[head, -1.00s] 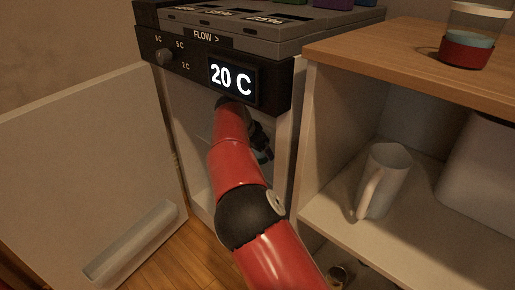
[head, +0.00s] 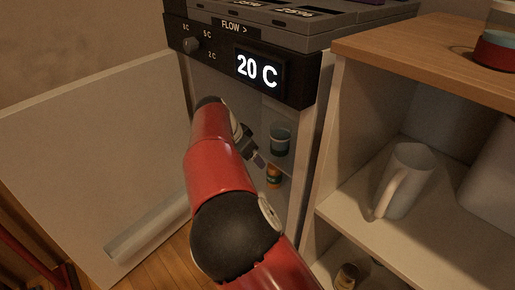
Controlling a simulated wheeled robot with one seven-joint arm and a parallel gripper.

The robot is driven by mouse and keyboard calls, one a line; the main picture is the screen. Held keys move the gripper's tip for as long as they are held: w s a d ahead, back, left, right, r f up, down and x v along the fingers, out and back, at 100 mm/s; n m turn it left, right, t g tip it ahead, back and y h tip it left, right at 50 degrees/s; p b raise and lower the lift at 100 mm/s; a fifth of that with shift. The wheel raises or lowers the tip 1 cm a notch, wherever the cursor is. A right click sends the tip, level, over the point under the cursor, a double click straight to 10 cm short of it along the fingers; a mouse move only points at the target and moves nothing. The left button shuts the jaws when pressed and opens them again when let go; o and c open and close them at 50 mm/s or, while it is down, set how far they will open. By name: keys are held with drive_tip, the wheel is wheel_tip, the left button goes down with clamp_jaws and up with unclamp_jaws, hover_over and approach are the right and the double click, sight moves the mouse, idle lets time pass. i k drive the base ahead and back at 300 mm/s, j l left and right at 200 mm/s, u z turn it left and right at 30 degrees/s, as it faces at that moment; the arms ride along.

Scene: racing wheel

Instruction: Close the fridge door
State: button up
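The fridge (head: 312,125) stands in the middle with a dark top panel (head: 259,68) reading "20 C". Its pale door (head: 100,150) is swung wide open to the left, with a long shelf or ledge (head: 150,225) low on its inner face. My red arm reaches into the open front of the fridge. My gripper (head: 260,160) is small and partly hidden behind the arm, inside or at the opening, to the right of the door and apart from it. I cannot make out its finger gap.
Inside the fridge are a glass container (head: 280,140) and a small orange-and-green jar (head: 273,176). On the right is a wooden-topped cabinet (head: 400,48) with a white mug (head: 406,180) on its shelf. Wooden floor (head: 172,258) shows below the door.

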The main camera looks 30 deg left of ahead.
sight(95, 160)
drive_tip(key=k+j, duration=0.3)
drive_tip(key=k, duration=0.15)
drive_tip(key=k+j, duration=0.25)
drive_tip(key=k, duration=0.25)
